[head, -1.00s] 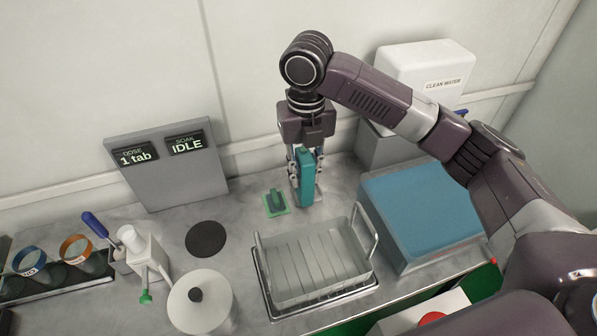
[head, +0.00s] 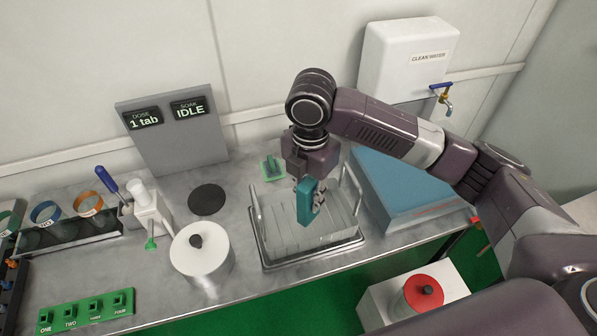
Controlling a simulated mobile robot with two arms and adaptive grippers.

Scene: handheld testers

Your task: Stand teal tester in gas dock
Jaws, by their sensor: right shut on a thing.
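The teal tester (head: 306,206) is a slim block, slightly tilted, held in my right gripper (head: 311,187). The gripper is shut on its upper part, and the fingers are partly hidden by the tester and the wrist. The tester hangs over the clear basket (head: 262,236); I cannot tell how high. A green strip (head: 87,315) with several square sockets labelled ONE, TWO, THREE and onward lies at the lower left, apart from the gripper. No other thing in view is marked as a gas dock. My left gripper is not in view.
A white lidded pot (head: 201,261), a black disc (head: 207,199) and a white pump-like device (head: 149,210) stand left of the basket. A small green pad (head: 271,169) lies behind.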

